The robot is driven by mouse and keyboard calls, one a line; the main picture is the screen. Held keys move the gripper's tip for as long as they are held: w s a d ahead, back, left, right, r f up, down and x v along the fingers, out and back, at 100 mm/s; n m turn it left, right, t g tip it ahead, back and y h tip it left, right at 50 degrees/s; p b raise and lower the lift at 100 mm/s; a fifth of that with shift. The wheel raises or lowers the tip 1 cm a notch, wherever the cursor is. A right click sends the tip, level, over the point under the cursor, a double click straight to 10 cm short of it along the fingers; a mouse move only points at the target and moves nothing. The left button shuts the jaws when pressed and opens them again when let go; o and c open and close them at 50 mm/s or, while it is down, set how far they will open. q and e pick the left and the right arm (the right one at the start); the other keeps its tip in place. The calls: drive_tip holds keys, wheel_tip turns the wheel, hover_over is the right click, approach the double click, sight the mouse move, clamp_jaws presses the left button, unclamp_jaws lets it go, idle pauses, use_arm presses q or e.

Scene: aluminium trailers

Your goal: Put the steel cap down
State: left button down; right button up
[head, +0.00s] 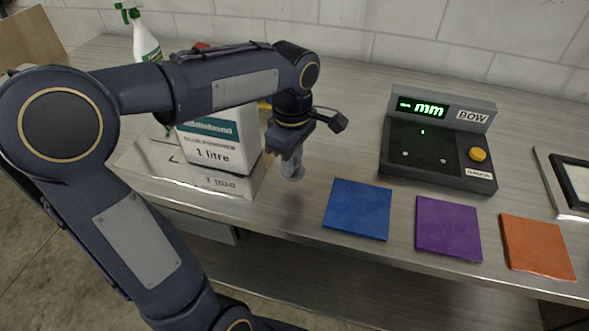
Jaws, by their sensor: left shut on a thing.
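My left gripper (291,152) points down over the workbench (330,130), just right of the white container. It is shut on a small grey metallic cylinder, which looks like the steel cap (292,171). The gripper partly hides the upper part of the cap. A shadow lies below the cap, and I cannot tell for sure whether it touches the bench top. My right gripper is out of view.
A white 1 litre container (217,150) stands close left on a shiny plate (150,160). Blue (357,209), purple (448,228) and orange (537,247) squares lie along the front edge. A BOW gauge (437,145) stands behind them. A spray bottle (145,40) is at back left.

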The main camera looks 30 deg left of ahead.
use_arm(q)
drive_tip(key=shift+w+f, duration=0.2)
drive_tip(key=shift+f, duration=0.1)
drive_tip(key=f, duration=0.2)
drive_tip(key=shift+w+f, duration=0.25)
drive_tip(key=shift+f, duration=0.55)
drive_tip(key=shift+f+b, duration=0.2)
drive_tip(key=shift+b, duration=0.15)
drive_tip(key=c, duration=1.2)
unclamp_jaws()
drive_tip(key=shift+c, duration=0.2)
drive_tip(key=shift+r, duration=0.15)
